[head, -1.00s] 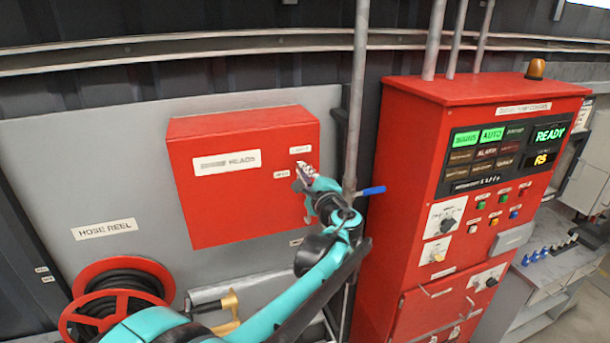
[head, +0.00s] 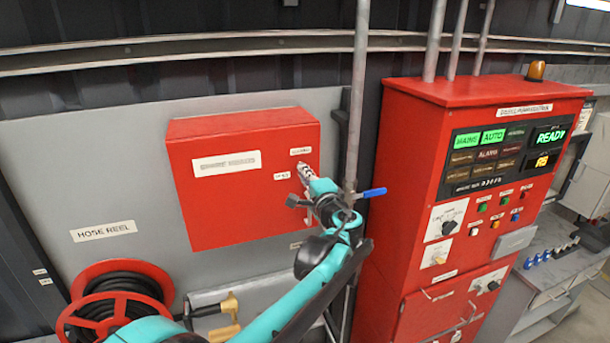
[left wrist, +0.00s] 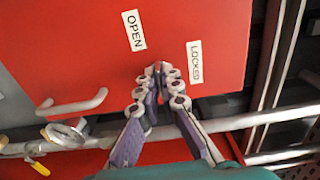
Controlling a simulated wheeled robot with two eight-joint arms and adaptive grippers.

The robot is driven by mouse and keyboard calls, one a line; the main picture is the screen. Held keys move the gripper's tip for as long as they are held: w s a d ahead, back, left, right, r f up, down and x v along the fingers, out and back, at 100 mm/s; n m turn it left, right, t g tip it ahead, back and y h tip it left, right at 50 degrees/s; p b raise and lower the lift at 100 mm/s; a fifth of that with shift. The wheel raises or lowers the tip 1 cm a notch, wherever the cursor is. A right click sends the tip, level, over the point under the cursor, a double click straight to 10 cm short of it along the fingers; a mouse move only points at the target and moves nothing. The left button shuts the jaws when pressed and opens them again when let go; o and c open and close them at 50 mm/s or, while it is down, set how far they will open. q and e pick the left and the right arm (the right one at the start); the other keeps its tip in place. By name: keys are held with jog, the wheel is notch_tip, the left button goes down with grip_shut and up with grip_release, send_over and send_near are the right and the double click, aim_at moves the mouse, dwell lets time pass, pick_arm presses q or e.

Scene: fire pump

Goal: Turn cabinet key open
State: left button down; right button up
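The red cabinet (head: 235,215) hangs on the grey panel with its door closed; the door also shows in the left wrist view (left wrist: 75,50). Its OPEN label (left wrist: 134,31) and LOCKED label (left wrist: 194,62) flank the key spot. My left gripper (left wrist: 158,68) reaches the door between these labels, its fingertips nearly together at the face. In the head view the left gripper (head: 304,170) is at the cabinet's right edge. The fingers appear closed on the key, which the tips hide. My right gripper is not in view.
A pale bar handle (left wrist: 72,103) sticks out of the door near the gripper. A vertical pipe (head: 356,100) with a blue lever (head: 372,193) stands close right of my left wrist. The red pump controller (head: 405,190) is further right. A hose reel (head: 115,300) is lower left.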

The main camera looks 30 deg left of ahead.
pick_arm(q)
jog(key=c, duration=1.7)
grip_release()
jog(key=v, duration=1.2)
